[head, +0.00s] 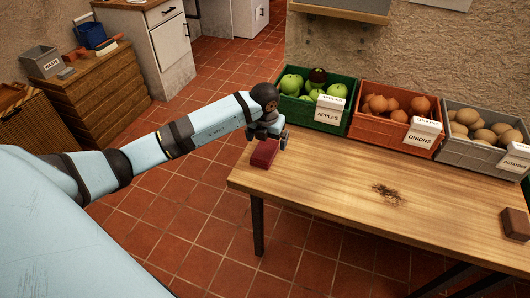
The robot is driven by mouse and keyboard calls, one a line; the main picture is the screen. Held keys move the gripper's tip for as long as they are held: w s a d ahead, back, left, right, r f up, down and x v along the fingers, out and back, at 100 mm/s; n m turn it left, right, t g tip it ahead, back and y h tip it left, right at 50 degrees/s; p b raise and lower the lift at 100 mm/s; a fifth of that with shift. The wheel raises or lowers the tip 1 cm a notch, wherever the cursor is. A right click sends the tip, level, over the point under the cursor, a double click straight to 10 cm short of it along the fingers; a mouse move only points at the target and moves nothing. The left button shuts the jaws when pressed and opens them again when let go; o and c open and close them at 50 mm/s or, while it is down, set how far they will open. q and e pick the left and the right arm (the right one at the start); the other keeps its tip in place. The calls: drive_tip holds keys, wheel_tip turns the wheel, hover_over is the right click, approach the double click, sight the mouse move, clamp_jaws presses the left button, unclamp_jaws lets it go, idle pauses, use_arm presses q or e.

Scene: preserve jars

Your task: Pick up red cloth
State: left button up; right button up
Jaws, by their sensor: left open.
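The red cloth (264,154) looks like a small folded dark red block. It lies at the left end of the wooden table (330,190), by the edge. My left gripper (267,140) is right above it, pointing down, with its jaws open. The fingers partly hide the cloth's upper side, and I cannot tell whether they touch it. My right gripper is not in view.
Along the table's back stand a green crate of apples (344,124), an orange crate of onions (381,143) and a grey crate of potatoes (465,153). Dark crumbs (388,194) lie mid-table. A brown block (516,224) sits at right. The front middle is clear.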

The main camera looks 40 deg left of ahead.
sight(265, 149)
use_arm(q)
drive_tip(key=f, duration=0.5)
drive_tip(key=shift+a, duration=0.3)
drive_tip(key=shift+s, duration=0.1)
drive_tip(key=c, duration=1)
drive_tip(key=shift+r, duration=0.15)
wheel_tip(265, 149, up, 20)
drive_tip(key=shift+f, duration=0.1)
